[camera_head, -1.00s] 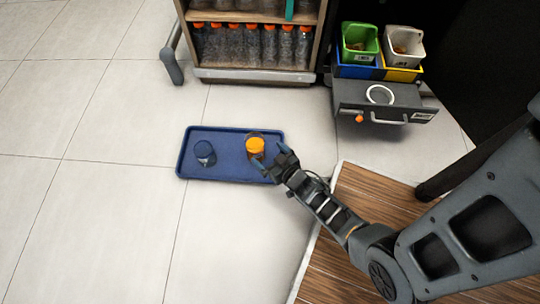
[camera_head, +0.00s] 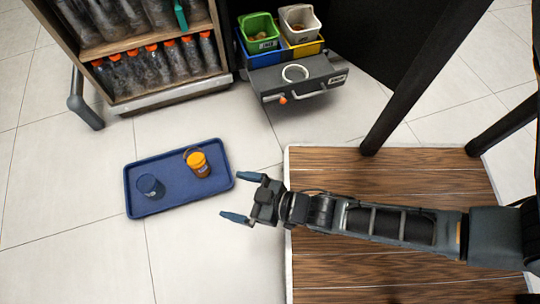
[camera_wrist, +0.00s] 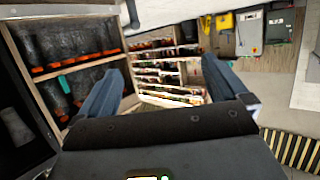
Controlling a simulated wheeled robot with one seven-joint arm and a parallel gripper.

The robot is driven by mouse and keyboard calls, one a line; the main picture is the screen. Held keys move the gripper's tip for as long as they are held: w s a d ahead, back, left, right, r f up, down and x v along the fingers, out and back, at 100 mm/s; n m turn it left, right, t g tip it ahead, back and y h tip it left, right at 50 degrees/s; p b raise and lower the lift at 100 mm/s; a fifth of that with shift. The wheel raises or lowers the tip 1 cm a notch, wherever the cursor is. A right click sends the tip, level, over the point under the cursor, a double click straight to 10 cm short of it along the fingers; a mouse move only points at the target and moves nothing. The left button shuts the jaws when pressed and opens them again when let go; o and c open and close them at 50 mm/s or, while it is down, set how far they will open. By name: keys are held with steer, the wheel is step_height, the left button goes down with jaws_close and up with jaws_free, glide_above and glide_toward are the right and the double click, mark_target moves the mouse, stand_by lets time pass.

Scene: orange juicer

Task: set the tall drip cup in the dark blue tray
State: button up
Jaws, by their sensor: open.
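The dark blue tray (camera_head: 165,202) lies on the floor, left of centre in the head view. An orange cup (camera_head: 198,164) with a thin dark loop at its rim stands upright in the right part of the tray. It looks the taller of the two cups there. A dark blue cup (camera_head: 148,185) stands in the left part, apart from it. My gripper (camera_head: 233,197) is right of the tray, off both cups, with its fingers spread and nothing between them. The wrist view shows the open fingers (camera_wrist: 160,72) empty; neither the tray nor the cups show there.
A shelf (camera_head: 155,98) of orange-capped bottles stands behind the tray. A dark drawer unit (camera_head: 300,80) holding a white ring is at the back, with green and white bins behind it. A wooden platform (camera_head: 400,180) lies under my arm. Floor is clear left of the tray.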

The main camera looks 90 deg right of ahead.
steer(key=s+a+r+n+y, duration=0.1)
steer(key=s+r, duration=0.1)
steer(key=r, duration=0.6)
steer(key=s+a+r+n+y, duration=0.1)
steer(key=s+r+y, duration=0.1)
steer(key=r, duration=0.6)
steer(key=s+r+n+t+y, duration=0.1)
steer(key=s+r, duration=0.2)
steer(key=r, duration=0.5)
steer(key=shift+s+a+r+n, duration=0.25)
steer(key=shift+a+r+n, duration=0.05)
steer(key=shift+a+r, duration=0.1)
